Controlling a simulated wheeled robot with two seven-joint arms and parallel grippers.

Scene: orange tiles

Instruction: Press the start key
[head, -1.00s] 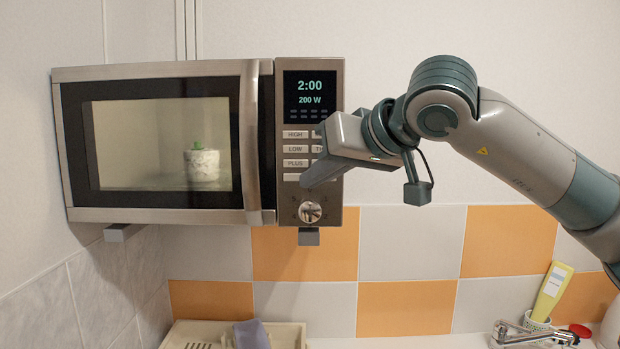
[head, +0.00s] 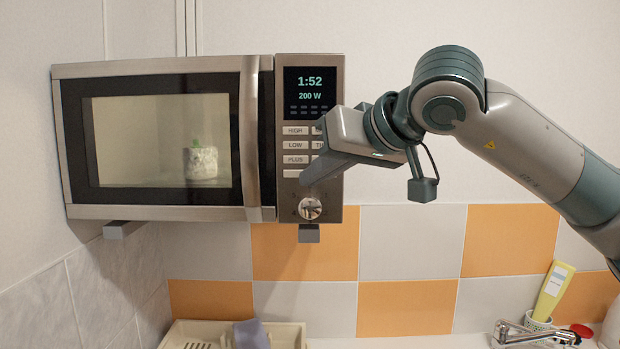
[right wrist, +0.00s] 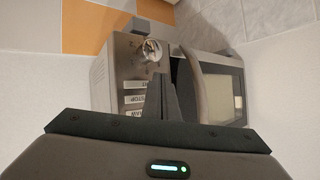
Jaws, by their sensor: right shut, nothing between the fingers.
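The microwave (head: 160,213) hangs on the wall with its door shut; its display (head: 310,88) reads 1:52 and 200 W. Below the display are grey keys, with HIGH (head: 295,130), LOW and PLUS readable in the left column. The right column is largely hidden behind my right gripper, and I cannot read a start key there. My right gripper (head: 306,182) is shut and empty, its tips in front of the lower panel, just above the round knob (head: 310,208). In the right wrist view the gripper (right wrist: 162,78) points at the panel; contact cannot be told. My left gripper is not in view.
A pale cup (head: 201,164) with something green stands inside the microwave. Below are a cream dish rack (head: 190,333), a tap (head: 525,333) and a yellow bottle (head: 553,290).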

